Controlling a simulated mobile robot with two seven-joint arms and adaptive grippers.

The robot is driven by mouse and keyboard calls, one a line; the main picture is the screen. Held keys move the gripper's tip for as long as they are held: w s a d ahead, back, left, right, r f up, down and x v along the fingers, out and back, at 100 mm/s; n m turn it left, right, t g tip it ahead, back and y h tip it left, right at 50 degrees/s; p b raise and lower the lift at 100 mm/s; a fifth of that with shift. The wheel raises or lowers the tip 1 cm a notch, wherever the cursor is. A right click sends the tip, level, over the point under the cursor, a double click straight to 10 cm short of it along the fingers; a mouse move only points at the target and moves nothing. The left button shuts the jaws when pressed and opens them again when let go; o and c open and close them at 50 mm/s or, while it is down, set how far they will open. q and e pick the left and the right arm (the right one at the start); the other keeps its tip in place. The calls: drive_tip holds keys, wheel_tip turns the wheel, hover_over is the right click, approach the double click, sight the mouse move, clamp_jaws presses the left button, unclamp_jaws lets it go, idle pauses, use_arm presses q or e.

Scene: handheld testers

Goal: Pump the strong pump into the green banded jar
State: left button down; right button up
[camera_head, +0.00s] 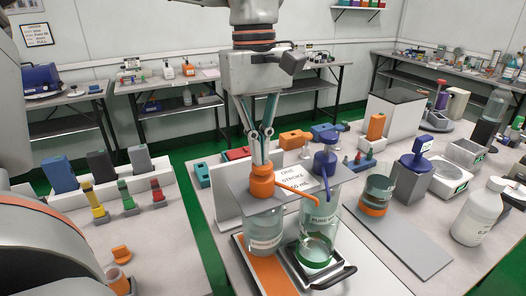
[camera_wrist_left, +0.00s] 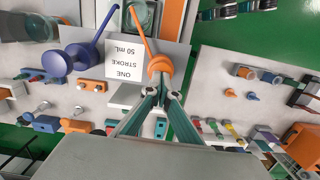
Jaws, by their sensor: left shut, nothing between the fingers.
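The orange pump (camera_head: 261,181) tops a clear bottle (camera_head: 264,229) at the front of the bench; its spout reaches right, over a clear jar with a green band (camera_head: 316,263). A blue pump (camera_head: 325,165) stands beside it, partly behind the jar. My left gripper (camera_head: 260,163) points down with its fingers shut and empty, tips at the top of the orange pump; whether they touch it I cannot tell. In the left wrist view the shut fingertips (camera_wrist_left: 159,88) are close by the orange pump head (camera_wrist_left: 160,64). My right gripper is not in view.
A sign (camera_head: 290,191) reading "ONE STROKE 50 mL" is by the pumps. A black handle (camera_head: 334,278) sticks out before the green banded jar. An orange-banded jar (camera_head: 377,190) and a white bottle (camera_head: 478,212) stand to the right. A grey plate (camera_head: 405,240) there is largely bare.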

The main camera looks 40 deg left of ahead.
use_arm(q)
drive_tip(key=a, duration=0.1)
drive_tip(key=w, duration=0.1)
drive_tip(key=a, duration=0.1)
drive_tip(key=shift+w+a+r, duration=0.15)
drive_tip(key=shift+a+r, duration=0.15)
drive_tip(key=shift+a, duration=0.05)
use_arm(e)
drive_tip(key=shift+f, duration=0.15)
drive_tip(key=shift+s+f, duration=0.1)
use_arm(q)
wheel_tip(320, 180, up, 8)
drive_tip(key=shift+w+a+f, duration=0.2)
drive_tip(key=shift+w+a, duration=0.05)
drive_tip(key=shift+a, duration=0.1)
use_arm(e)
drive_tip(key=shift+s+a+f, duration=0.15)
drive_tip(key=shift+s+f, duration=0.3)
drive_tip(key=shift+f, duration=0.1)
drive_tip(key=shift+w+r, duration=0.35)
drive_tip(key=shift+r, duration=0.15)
